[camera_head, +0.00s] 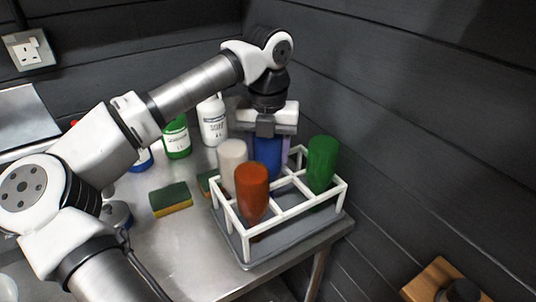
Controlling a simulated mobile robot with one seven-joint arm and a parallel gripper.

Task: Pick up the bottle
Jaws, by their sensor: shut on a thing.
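My gripper (272,137) points down at the rear of a white rack (334,190). It is shut on a blue bottle (267,158), which stands upright among the rack's other bottles. The bottle's lower part is hidden behind the rack and an orange bottle, so I cannot tell whether it is clear of its compartment. The rack also holds a white bottle (232,156), the orange bottle (252,190) and a green bottle (322,162). A purple thing (287,147) shows partly behind the blue bottle.
Labelled white (213,123), green (177,140) and blue (142,160) bottles stand behind my arm. Green-and-yellow sponges (170,199) lie left of the rack on the metal table (200,240). Dark walls stand close on the right; a wooden stool (436,278) is lower right.

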